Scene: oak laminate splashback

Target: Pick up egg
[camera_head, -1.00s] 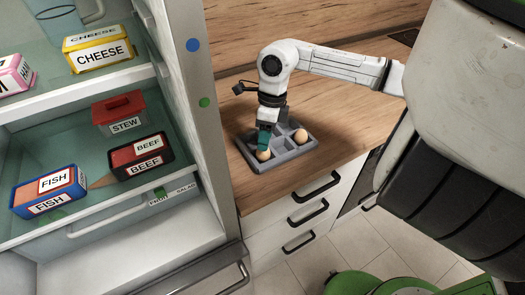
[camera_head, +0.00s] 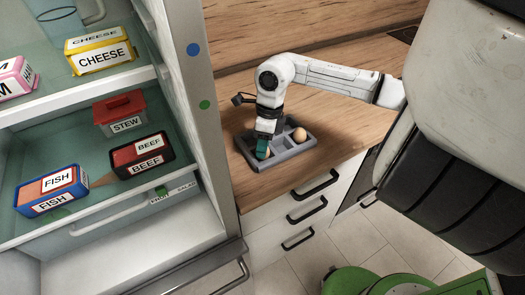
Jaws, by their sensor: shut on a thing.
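A grey egg tray (camera_head: 283,160) with several compartments stands on the wooden counter beside the fridge. One pale brown egg (camera_head: 299,134) sits in its right-hand compartment. My gripper (camera_head: 262,150), with teal fingertips, points down into the front-left compartment. It is shut on the egg there; the fingers hide almost all of that egg. The held egg is still down at the tray, and I cannot tell whether it touches the compartment floor.
The open fridge (camera_head: 215,150) at left holds boxes marked cheese (camera_head: 100,55), stew (camera_head: 121,114), beef (camera_head: 139,156) and fish (camera_head: 53,188). White drawers with dark handles (camera_head: 307,211) are below the counter. The counter (camera_head: 345,130) right of the tray is clear.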

